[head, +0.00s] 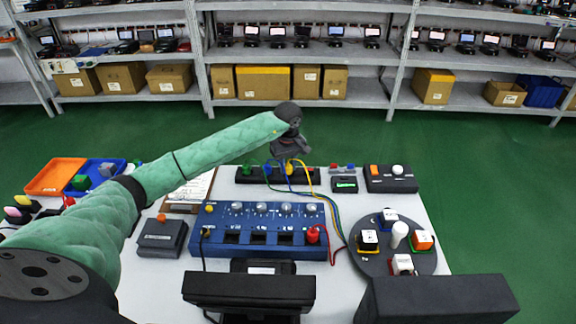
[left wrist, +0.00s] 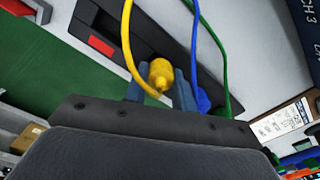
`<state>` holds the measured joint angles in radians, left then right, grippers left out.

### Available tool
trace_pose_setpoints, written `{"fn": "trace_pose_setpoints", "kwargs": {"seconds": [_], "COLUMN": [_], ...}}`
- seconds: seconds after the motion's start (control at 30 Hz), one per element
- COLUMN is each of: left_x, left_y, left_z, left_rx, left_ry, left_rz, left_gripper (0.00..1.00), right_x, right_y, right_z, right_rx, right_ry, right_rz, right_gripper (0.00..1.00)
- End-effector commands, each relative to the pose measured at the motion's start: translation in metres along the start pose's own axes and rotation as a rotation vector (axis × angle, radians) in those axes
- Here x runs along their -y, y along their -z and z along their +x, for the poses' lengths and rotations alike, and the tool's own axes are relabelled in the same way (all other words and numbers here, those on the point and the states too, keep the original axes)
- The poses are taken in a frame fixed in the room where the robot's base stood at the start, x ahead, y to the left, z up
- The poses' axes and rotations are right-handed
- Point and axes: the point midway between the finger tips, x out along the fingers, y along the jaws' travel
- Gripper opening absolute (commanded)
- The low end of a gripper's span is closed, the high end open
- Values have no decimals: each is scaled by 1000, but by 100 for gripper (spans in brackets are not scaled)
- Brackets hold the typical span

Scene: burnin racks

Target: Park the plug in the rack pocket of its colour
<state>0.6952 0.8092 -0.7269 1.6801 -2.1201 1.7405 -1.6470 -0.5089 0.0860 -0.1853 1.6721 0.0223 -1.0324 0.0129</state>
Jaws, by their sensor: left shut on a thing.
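The black rack (head: 262,181) lies along the far side of the table, with a green plug (head: 247,169) and a blue plug (head: 268,169) standing in it. My left gripper (head: 290,157) is over the rack's right part, shut on the yellow plug (head: 290,169). In the left wrist view the yellow plug (left wrist: 160,75) is between the two fingers, with its yellow cable looping up. I cannot tell whether it is seated in the rack. A red mark (left wrist: 101,46) shows beside an empty recess there. A red plug (head: 312,234) stands on the blue panel's right end. My right gripper is not seen.
The blue panel (head: 262,245) with knobs stands in front of the rack. Cables run between them on the right. A round grey tray (head: 392,268) with blocks, a black switch box (head: 391,180) and a clipboard (head: 190,190) are nearby.

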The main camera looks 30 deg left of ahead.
Motion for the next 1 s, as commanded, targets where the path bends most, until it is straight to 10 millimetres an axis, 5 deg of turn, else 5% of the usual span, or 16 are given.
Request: {"fn": "trace_pose_setpoints", "kwargs": {"seconds": [0.17,0.2,0.3,0.67,1.0], "left_x": [0,0,0,0,0], "left_y": [0,0,0,0,1], "left_z": [3,2,2,0,-44], "left_rx": [0,0,0,-1,-2], "left_ry": [0,0,0,-1,-2], "left_rz": [0,0,0,0,1], "left_gripper": [4,32,51,51,51], "right_x": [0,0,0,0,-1], "right_y": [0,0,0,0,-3], "right_z": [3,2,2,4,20], "right_rx": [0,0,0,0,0], "right_ry": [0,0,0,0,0], "right_rz": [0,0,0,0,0], "right_gripper": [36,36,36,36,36]}}
